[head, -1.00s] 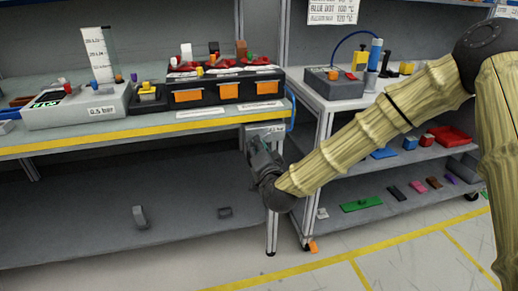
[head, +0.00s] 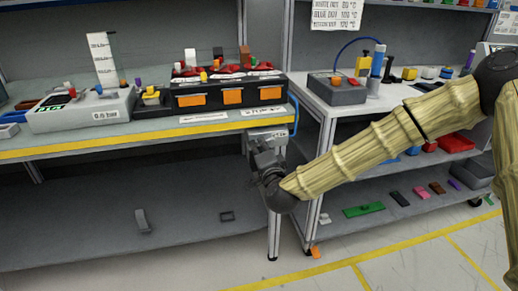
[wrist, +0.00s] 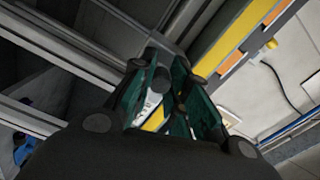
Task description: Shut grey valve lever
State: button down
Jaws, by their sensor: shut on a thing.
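My gripper (head: 258,152) is at the front edge of the bench, just below a grey valve block (head: 266,135) with a small label. In the wrist view its two dark green-padded fingers (wrist: 168,76) are close together around a small grey part, which I take to be the grey valve lever (wrist: 165,73). The fingers and wrist hide most of the lever, so its exact angle cannot be told. In the head view the lever cannot be made out apart from the gripper.
The bench's yellow front edge (head: 130,137) runs just above my gripper. A blue hose (head: 294,115) hangs beside the valve block. A black box with orange drawers (head: 232,96) and a white gauge box (head: 80,112) stand on top. A white shelf cart (head: 322,130) is close on the right.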

jog(key=shift+w+d+r, duration=0.2)
jog(key=shift+r, duration=0.05)
jog(key=c, duration=1.3)
grip_release()
jog(key=shift+d, duration=0.1)
jog(key=shift+c, duration=0.2)
jog(key=shift+f, duration=0.1)
jog(key=shift+s, duration=0.1)
jog(key=shift+s+f, duration=0.1)
jog(key=shift+s, duration=0.4)
jog(key=v, duration=1.1)
